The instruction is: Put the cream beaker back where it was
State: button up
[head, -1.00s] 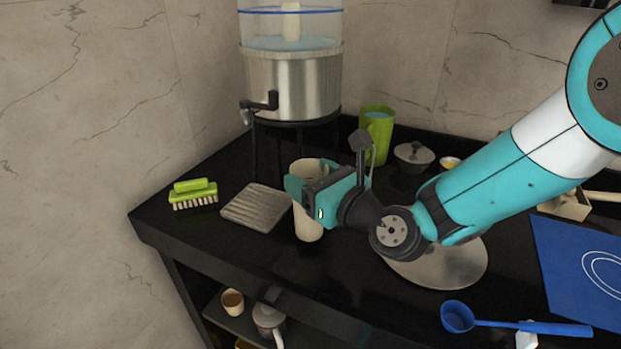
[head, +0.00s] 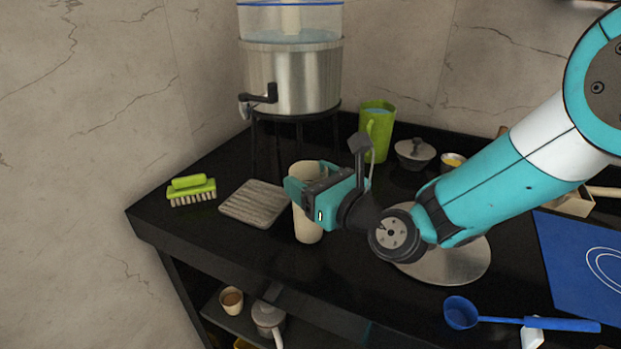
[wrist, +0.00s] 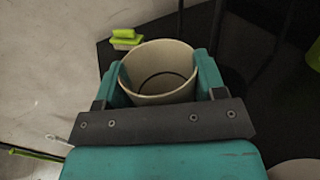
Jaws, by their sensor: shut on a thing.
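The cream beaker (head: 308,228) stands upright on the black counter, or very close above it; I cannot tell which. My gripper (head: 305,188) is shut on its upper part, one finger on each side. In the wrist view the beaker (wrist: 158,72) shows its open round mouth between the two teal fingers of my gripper (wrist: 160,80). It looks empty inside. The gripper hides part of the beaker's side in the head view.
A ribbed grey mat (head: 255,203) lies just left of the beaker, with a green brush (head: 191,190) beyond it. A water dispenser (head: 291,75) on a black stand is behind. A green mug (head: 377,133), a lidded bowl (head: 414,154) and a round metal plate (head: 452,263) are to the right.

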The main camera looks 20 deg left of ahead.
jog(key=shift+f, duration=0.35)
jog(key=o, duration=1.5)
